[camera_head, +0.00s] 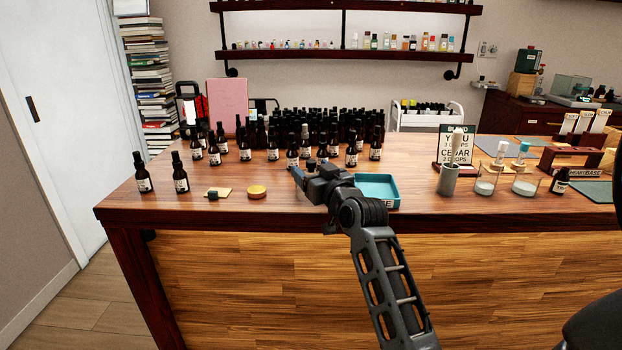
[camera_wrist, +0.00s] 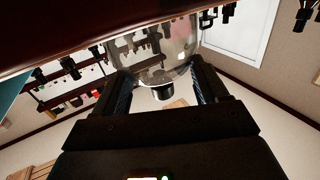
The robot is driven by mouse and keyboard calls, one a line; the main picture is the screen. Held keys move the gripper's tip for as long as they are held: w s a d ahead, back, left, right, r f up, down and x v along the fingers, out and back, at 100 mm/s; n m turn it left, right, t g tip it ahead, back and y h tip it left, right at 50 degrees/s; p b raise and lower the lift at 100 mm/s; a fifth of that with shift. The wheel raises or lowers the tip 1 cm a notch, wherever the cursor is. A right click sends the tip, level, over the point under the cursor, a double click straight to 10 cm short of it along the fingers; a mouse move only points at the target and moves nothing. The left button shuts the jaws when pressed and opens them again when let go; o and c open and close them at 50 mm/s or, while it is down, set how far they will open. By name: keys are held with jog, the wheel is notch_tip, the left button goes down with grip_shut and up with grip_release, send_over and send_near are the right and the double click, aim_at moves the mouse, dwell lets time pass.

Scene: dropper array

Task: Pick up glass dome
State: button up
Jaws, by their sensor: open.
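The glass dome (camera_wrist: 150,66) is clear, with a dark knob (camera_wrist: 163,91) at one end. It shows in the wrist view, between the two fingers of my gripper (camera_wrist: 162,78). The fingers are apart, one on each side of the dome and knob. I cannot tell whether either finger touches the glass. In the head view my gripper (camera_head: 301,173) is low over the wooden table, left of the teal tray.
Dark dropper bottles (camera_head: 320,130) crowd the table behind my gripper. The teal tray (camera_head: 393,192) is close on the right. A yellow round tin (camera_head: 257,191) lies to the left. Glass beakers (camera_head: 486,184) stand farther right. The front table edge (camera_head: 240,220) is near.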

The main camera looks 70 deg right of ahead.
jog(key=shift+w+d, duration=0.3)
jog(key=shift+w, duration=0.1)
